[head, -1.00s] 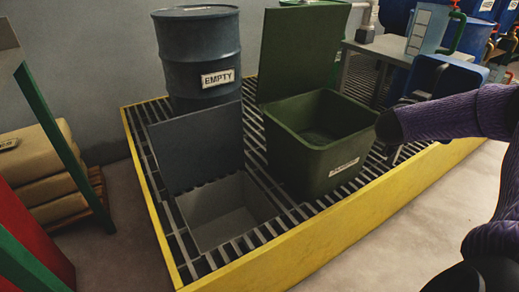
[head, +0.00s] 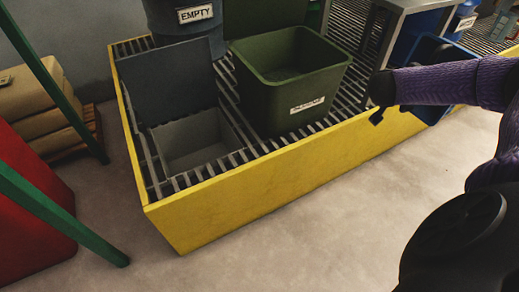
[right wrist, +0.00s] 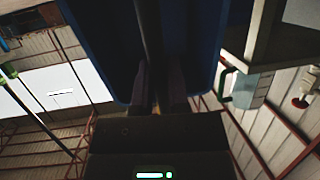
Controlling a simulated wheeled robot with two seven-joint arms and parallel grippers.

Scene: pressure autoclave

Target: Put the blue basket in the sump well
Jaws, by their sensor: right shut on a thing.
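The blue basket (head: 428,113) hangs from my right arm at the right of the head view, partly hidden behind that arm. In the right wrist view the basket (right wrist: 205,45) fills the top middle, and my right gripper (right wrist: 158,90) is shut on its dark central bar. The sump well (head: 190,148) is a grey open square recess in the slatted deck, left of centre in the head view. Its dark lid (head: 168,80) stands raised behind it. The basket is well to the right of the well. My left gripper is not in view.
A green open bin (head: 300,95) stands right of the well, between it and the basket. A drum marked EMPTY (head: 190,38) stands behind. A yellow curb (head: 240,195) edges the deck. A metal table (head: 400,8) is at the back right. Open floor lies in front.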

